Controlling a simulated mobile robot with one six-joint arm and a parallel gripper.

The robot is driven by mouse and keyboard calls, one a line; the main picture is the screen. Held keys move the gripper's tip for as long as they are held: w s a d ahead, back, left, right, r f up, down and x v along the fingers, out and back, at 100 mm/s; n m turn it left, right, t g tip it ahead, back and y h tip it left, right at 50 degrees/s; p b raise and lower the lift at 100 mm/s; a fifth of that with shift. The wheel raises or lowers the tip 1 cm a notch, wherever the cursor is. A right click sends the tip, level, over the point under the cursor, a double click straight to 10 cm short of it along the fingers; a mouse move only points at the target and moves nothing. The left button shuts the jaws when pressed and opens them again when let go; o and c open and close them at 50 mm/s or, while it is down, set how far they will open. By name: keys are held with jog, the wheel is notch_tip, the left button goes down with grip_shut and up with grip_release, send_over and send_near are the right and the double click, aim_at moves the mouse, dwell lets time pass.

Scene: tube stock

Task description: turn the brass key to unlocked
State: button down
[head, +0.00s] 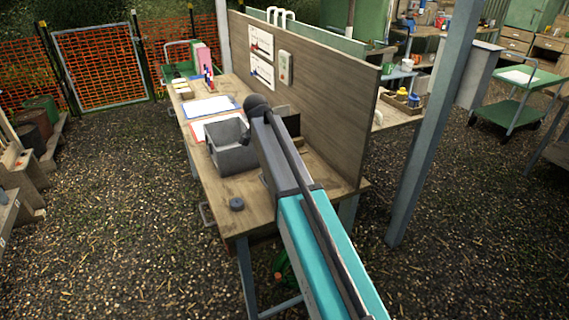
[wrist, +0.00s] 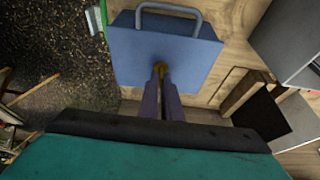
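A blue box (wrist: 195,50) with a grey loop handle (wrist: 168,14) fills the upper middle of the wrist view. The brass key (wrist: 159,65) shows as a small yellowish piece at the box's near face; its turn angle is too small to read. My gripper (wrist: 160,72) is at the key, its two narrow fingers close together with the brass between their tips. They look shut on it, with the key mostly hidden. In the head view my arm covers the gripper, key and box.
A wooden workbench (head: 215,193) with a tall back panel (head: 330,110) lies under my arm. A grey open bin (head: 232,158), papers (head: 211,107) and a dark round piece (head: 236,204) are on it. A grey-blue post (head: 430,130) stands right.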

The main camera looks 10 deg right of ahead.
jog(key=shift+d, duration=0.1)
jog(key=c, duration=2)
grip_release()
jog(key=shift+r, duration=0.2)
jog(key=b+v, duration=0.3)
jog(key=v, duration=1)
jog(key=shift+s+a+r, duration=0.1)
jog(key=shift+a+r, duration=0.05)
jog(key=shift+a, duration=0.1)
